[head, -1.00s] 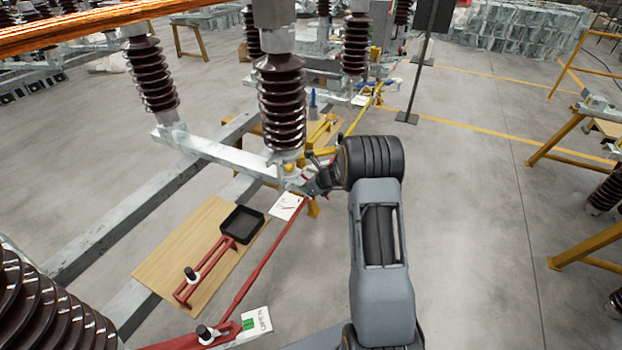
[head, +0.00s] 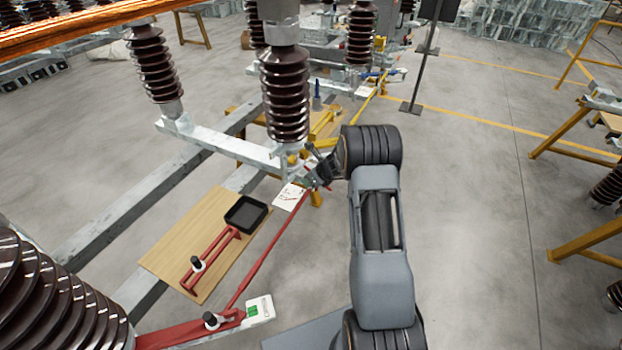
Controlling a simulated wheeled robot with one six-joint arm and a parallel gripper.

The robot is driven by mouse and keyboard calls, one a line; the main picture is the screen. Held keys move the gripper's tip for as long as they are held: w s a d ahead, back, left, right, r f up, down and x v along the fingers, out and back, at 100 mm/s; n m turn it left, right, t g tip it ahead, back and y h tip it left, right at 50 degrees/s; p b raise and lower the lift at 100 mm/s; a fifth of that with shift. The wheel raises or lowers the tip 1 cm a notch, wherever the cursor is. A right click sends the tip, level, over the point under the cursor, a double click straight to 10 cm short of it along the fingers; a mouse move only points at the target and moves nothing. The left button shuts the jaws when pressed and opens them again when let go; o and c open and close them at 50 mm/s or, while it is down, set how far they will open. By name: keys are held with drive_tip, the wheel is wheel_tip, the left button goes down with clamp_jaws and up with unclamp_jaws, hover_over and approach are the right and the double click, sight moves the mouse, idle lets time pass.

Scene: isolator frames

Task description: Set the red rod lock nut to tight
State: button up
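A long thin red rod (head: 268,257) runs from a red lever (head: 195,327) at the lower left up to the end of my arm. My gripper (head: 318,174) is at the rod's far upper end, beside the steel beam under the middle insulator. The gripper is small and dark here, and my wrist partly covers it. I cannot tell whether its fingers are open or shut. The lock nut cannot be made out; it is too small or hidden around the gripper.
A wooden board (head: 176,251) at the left carries a black tray (head: 246,212) and a red linkage (head: 208,260). A white card (head: 288,197) lies near the gripper, and a white card with a green mark (head: 260,311) near the lever. Brown insulators (head: 285,95) stand close by.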

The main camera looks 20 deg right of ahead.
drive_tip(key=shift+r, duration=0.1)
drive_tip(key=v, duration=1.3)
drive_tip(key=shift+s+r+b, duration=0.2)
drive_tip(key=shift+s+b, duration=0.1)
drive_tip(key=shift+b, duration=0.05)
